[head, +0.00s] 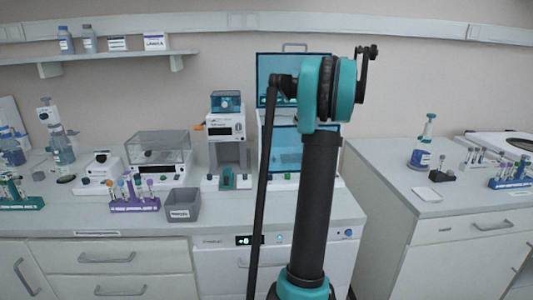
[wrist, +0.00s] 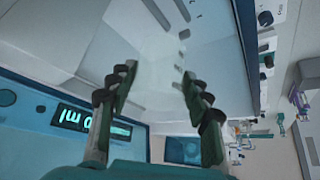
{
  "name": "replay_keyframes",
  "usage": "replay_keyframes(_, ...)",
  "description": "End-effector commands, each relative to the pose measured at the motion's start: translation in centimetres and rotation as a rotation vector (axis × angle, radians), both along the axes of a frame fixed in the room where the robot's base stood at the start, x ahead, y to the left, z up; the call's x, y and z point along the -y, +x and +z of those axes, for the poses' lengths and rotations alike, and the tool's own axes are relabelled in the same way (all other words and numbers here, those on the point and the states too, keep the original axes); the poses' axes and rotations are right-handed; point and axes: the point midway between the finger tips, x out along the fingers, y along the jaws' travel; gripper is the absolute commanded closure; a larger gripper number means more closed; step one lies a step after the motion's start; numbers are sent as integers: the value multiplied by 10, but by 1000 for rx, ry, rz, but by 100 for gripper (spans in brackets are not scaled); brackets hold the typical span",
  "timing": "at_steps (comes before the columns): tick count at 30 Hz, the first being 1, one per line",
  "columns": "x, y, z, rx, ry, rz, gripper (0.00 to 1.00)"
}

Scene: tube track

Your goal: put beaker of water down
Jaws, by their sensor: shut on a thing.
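In the wrist view my gripper (wrist: 158,85) has its two dark green fingers on either side of a pale, see-through shape, which I take to be the beaker of water (wrist: 157,62). Its outline is faint, and its water level and tilt cannot be made out. In the head view my arm rises through the middle, and neither my gripper nor the held beaker can be seen there.
A machine with teal panels (head: 277,66) stands behind my arm. A lit display reading ml (wrist: 85,121) is close in the wrist view. The left bench holds a grey bin (head: 182,205) and a purple tube rack (head: 134,206). The right bench (head: 385,165) has bare room at its left.

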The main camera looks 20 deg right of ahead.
Motion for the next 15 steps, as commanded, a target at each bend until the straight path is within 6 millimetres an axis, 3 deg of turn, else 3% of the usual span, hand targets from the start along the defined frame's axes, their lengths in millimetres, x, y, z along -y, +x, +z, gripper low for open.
replay_keyframes(4,-2,-2,-24,0,0,0,73)
replay_keyframes(8,-5,0,-35,0,0,1,73)
replay_keyframes(15,-28,42,-36,1,1,4,73)
